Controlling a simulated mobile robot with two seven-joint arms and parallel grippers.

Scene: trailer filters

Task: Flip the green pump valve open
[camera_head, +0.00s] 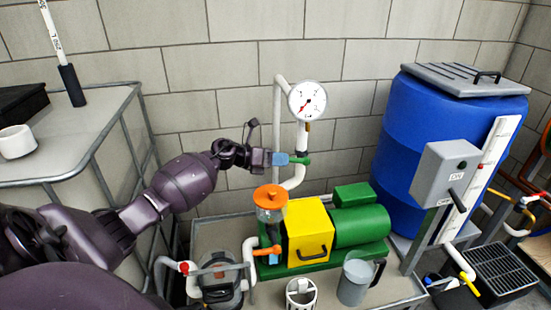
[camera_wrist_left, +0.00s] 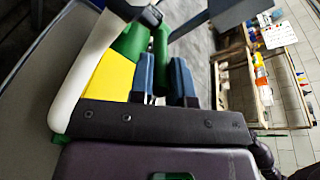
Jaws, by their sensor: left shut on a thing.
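The green pump valve handle (camera_head: 301,160) sits on the white vertical pipe above the pump, below the round gauge. It sticks out to the right of my fingers. My left gripper (camera_head: 281,158) reaches in from the left with its blue fingertips at the handle and is shut on it. In the left wrist view, a green piece that looks like the handle (camera_wrist_left: 160,44) shows between the two blue fingers (camera_wrist_left: 163,75). The fingers hide part of the handle and the valve body. My right gripper is not in view.
The gauge (camera_head: 307,101) is just above the valve. Below stand the orange-capped filter (camera_head: 270,197), the yellow pump guard (camera_head: 309,234) and green motor (camera_head: 361,226). A clear jug (camera_head: 355,279) stands in front. The blue barrel (camera_head: 415,135) and grey switch box (camera_head: 445,173) are right.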

